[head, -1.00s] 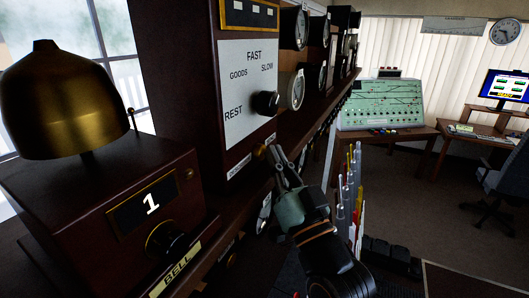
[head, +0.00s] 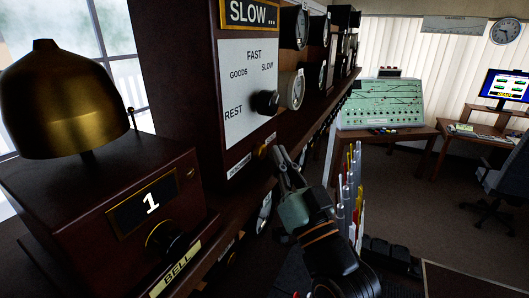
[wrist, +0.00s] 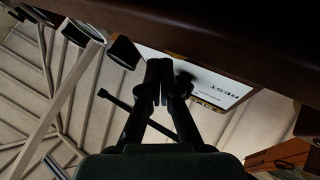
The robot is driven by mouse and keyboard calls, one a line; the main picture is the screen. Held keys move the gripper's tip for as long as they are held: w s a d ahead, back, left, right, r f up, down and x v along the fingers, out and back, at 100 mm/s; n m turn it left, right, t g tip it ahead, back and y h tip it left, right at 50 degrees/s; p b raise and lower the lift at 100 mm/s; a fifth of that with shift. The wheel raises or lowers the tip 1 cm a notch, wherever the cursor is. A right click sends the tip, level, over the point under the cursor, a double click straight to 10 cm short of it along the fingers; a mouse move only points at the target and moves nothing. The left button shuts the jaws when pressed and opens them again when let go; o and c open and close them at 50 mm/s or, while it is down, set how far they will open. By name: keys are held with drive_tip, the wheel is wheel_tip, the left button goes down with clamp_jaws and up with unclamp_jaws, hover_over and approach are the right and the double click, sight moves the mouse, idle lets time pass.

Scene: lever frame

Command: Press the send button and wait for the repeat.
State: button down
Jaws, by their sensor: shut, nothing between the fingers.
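A small brass button (head: 262,151) sits on the ledge of the dark wooden cabinet (head: 174,70), above a small white label too small to read. I take it for the send button. My gripper (head: 279,151) is shut and empty, with its tips just right of the button and apparently a small gap from it. The display (head: 249,13) at the cabinet's top reads "SLOW ...". Below it, a white dial plate (head: 245,75) shows REST, GOODS, FAST and SLOW around a black knob (head: 265,103). In the wrist view, the shut fingers (wrist: 161,72) lie before the REST plate (wrist: 205,78); the button is hidden.
A brass bell (head: 55,105) on a wooden box marked 1 and BELL (head: 175,270) stands at the left. Round gauges (head: 291,90) line the cabinet. Several upright levers (head: 350,190) stand right of my arm. A green track panel (head: 380,104) stands farther back.

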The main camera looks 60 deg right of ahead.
drive_tip(key=shift+s, duration=0.25)
drive_tip(key=shift+s, duration=0.1)
drive_tip(key=s, duration=0.4)
drive_tip(key=shift+s, duration=0.4)
drive_tip(key=shift+r, duration=0.1)
idle(0.8)
